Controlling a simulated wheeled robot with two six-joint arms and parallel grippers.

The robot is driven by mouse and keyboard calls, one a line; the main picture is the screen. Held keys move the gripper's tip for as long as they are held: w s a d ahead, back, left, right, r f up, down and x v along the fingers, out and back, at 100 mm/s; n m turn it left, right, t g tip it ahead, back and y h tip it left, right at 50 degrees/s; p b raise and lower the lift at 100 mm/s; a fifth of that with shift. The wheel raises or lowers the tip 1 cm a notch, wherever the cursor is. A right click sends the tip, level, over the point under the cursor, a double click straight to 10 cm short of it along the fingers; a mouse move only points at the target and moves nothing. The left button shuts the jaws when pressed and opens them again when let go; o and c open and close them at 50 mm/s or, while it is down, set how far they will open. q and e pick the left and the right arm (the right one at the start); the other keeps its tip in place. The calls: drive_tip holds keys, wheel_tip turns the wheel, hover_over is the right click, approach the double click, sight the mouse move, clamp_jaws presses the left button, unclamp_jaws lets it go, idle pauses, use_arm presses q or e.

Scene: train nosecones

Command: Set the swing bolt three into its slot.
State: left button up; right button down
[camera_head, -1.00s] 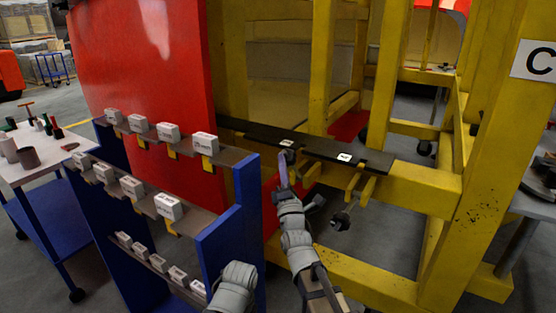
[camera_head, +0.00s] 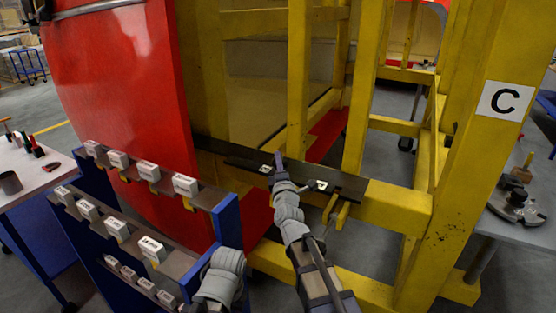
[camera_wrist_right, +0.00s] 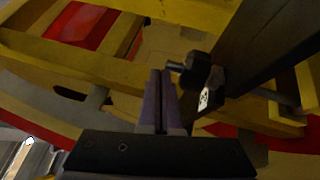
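A dark slotted bar (camera_head: 345,185) with small white labels lies along the yellow frame. My right gripper (camera_head: 280,163) is over the bar, near its left label (camera_head: 266,169). In the right wrist view my purple fingers (camera_wrist_right: 159,100) are together, with only a thin gap and nothing visible between them. A dark swing bolt (camera_wrist_right: 196,72) with a threaded end is just right of the fingertips, beside the dark bar (camera_wrist_right: 265,45) and a white label (camera_wrist_right: 204,98). The bolt's number is unreadable, and touch cannot be told. My left gripper is out of view.
A blue rack (camera_head: 228,220) with several white label blocks stands left of my right arm. A red curved panel (camera_head: 120,80) rises behind it. Yellow posts (camera_head: 298,80) stand behind the bar. A table with tools (camera_head: 515,215) is at the right.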

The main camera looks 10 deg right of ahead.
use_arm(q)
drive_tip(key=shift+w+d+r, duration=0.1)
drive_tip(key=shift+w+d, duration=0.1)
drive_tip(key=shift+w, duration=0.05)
use_arm(e)
drive_tip(key=shift+w+d+r, duration=0.15)
drive_tip(key=shift+w+d, duration=0.05)
drive_tip(key=shift+w, duration=0.1)
drive_tip(key=shift+w+d+r, duration=0.1)
drive_tip(key=shift+d+r, duration=0.05)
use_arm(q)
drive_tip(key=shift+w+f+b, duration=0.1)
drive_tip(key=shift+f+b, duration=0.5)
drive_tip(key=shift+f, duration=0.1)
use_arm(e)
drive_tip(key=s+f, duration=0.1)
drive_tip(key=s, duration=0.7)
drive_tip(key=shift+a+f, duration=0.35)
drive_tip(key=shift+f, duration=0.05)
drive_tip(key=shift+s, duration=0.15)
